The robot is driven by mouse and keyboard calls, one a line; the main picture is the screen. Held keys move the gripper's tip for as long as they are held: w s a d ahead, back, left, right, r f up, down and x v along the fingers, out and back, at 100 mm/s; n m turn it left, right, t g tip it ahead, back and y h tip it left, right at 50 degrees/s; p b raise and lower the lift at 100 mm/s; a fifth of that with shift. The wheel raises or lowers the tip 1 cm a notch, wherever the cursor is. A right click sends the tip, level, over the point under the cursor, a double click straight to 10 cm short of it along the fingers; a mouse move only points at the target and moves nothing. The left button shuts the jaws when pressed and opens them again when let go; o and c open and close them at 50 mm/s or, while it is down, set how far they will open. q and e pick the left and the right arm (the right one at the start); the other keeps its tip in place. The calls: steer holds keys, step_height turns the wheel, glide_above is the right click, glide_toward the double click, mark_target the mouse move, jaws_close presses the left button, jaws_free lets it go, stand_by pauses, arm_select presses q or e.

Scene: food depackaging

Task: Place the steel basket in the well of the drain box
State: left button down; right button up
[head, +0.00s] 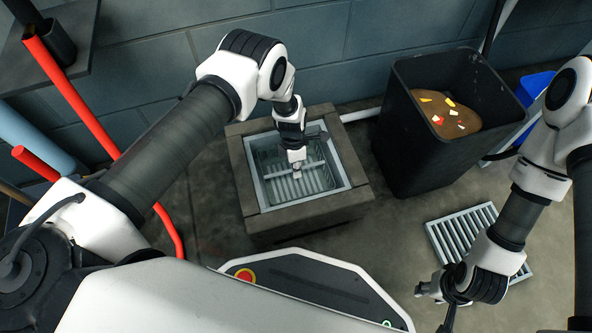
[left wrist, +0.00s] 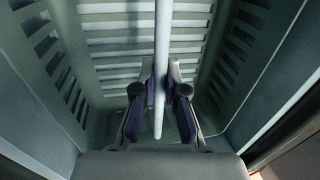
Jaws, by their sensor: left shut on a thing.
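The steel basket (head: 283,189), grey with slatted walls and floor, sits down inside the well of the square drain box (head: 357,178). Its bar handle runs across the opening. My left gripper (head: 299,174) reaches down into the well and is shut on that handle. In the left wrist view, the two fingers (left wrist: 160,95) close on either side of the pale bar, with the basket's slats (left wrist: 115,45) below. Whether the basket rests on the bottom of the well cannot be told. My right gripper (head: 434,303) is low at the right, its fingers apart and empty.
A slatted grate (head: 478,226) lies on the floor at the right, partly behind my right arm. A black bin (head: 432,150) with brown contents and coloured scraps stands right of the drain box. A red pipe (head: 70,92) is at the left, and a block wall behind.

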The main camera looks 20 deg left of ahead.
arm_select(q)
steer(key=c, duration=1.7)
jaws_free()
steer(key=shift+f, duration=0.1)
steer(key=o, duration=0.5)
steer(key=shift+r, duration=0.3)
steer(key=r+p, duration=0.1)
steer(key=r, duration=0.3)
steer(key=w+a+r+p, duration=0.1)
steer(key=r+p, duration=0.1)
steer(key=r, duration=0.1)
steer(key=r+p, duration=0.2)
steer(key=r, duration=0.2)
steer(key=shift+w+a+r, duration=0.15)
steer(key=shift+w+r, duration=0.2)
steer(key=shift+w, duration=0.05)
